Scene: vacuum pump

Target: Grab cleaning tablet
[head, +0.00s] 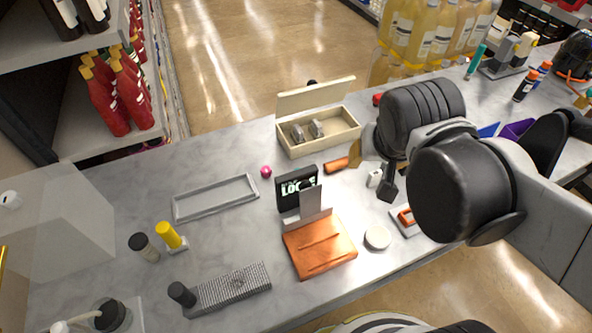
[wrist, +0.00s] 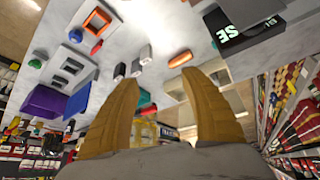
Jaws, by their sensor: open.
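No thing in view is clearly marked as the cleaning tablet. A round white disc (head: 377,237), which may be it, lies flat on the counter right of the copper-coloured block in the head view. My gripper's tan fingers (wrist: 160,78) stand apart with nothing between them in the wrist view. In the head view a tan finger (head: 367,150) shows beside the open box, and my dark arm hides the rest. The gripper is above the counter, farther back than the disc and not touching it.
An open cream box (head: 342,133) with grey pieces stands at the back. A black sign (head: 296,188) stands behind the copper-coloured block (head: 318,252). A small orange cylinder (head: 336,164) lies near the box. A grey empty frame (head: 215,198) lies left, with bare counter around it.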

